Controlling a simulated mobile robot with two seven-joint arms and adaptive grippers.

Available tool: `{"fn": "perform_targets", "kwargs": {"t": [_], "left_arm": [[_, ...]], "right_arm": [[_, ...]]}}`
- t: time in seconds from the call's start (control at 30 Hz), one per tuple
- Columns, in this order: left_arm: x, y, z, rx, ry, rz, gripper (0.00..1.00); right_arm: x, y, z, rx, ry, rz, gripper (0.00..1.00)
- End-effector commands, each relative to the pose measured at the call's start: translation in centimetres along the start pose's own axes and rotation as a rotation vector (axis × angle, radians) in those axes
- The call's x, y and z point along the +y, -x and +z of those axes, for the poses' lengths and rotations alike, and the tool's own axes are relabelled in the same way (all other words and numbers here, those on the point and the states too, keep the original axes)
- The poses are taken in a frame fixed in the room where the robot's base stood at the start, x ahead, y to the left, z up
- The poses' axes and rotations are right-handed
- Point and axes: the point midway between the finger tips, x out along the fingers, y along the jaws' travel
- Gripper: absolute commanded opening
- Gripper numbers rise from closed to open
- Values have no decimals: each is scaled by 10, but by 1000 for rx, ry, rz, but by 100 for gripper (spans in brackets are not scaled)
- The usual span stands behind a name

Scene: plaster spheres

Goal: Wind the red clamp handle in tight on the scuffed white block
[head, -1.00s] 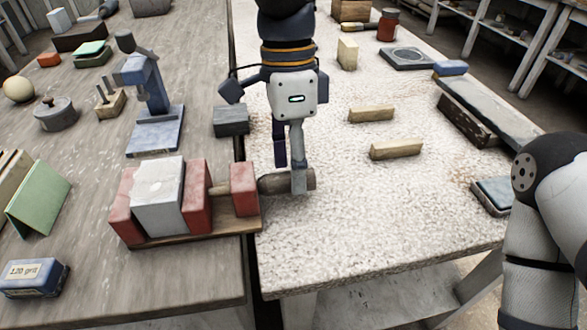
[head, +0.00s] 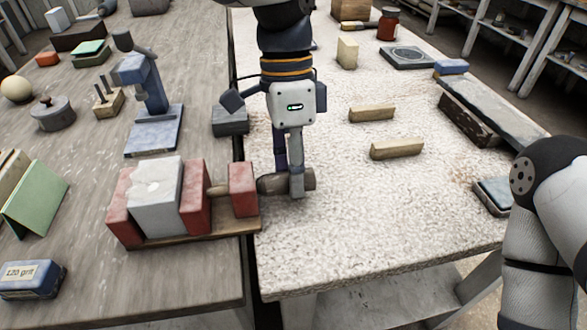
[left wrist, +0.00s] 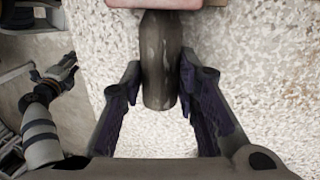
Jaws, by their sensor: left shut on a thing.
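The scuffed white block (head: 156,194) stands between the left red jaw (head: 122,208) and the middle red jaw (head: 196,198) of a clamp on a wooden base (head: 190,233). I see no clear gap beside the block. A short screw (head: 218,190) runs to the right red block (head: 243,189). The clamp handle (head: 272,184) is a grey-brown cylinder, not red, sticking out to the right. My left gripper (head: 290,183) comes down from above and is shut on it; in the left wrist view the fingers flank the handle (left wrist: 160,70). My right gripper (left wrist: 66,68) shows small at that view's left.
A blue stand (head: 152,110) and a dark block (head: 230,120) are behind the clamp. Two wooden bars (head: 397,149) lie on the pale table to the right. A blue box (head: 32,279) lies front left. A dark gap separates the tables beside the clamp.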

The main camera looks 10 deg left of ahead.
Motion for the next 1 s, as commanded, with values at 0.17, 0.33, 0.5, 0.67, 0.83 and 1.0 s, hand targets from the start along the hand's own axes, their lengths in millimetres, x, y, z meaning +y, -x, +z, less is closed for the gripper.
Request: {"fn": "perform_targets", "kwargs": {"t": [0.17,0.33,0.5,0.67,0.83,1.0], "left_arm": [[-4,-5,-1,0,3,123,1],[-7,-6,-1,-1,3,254,1],[-8,-7,-1,-3,3,372,1],[-9,-6,-1,-5,3,461,1],[-9,-5,-1,-6,3,522,1],[-9,-4,-1,-7,2,553,1]], "right_arm": [[0,-14,8,-40,1,2,40],[1,-29,17,-80,1,4,40],[2,-43,25,-118,2,6,40],[2,-54,31,-144,3,7,40],[2,-62,34,-162,4,8,40],[2,-65,36,-169,4,9,40]]}}
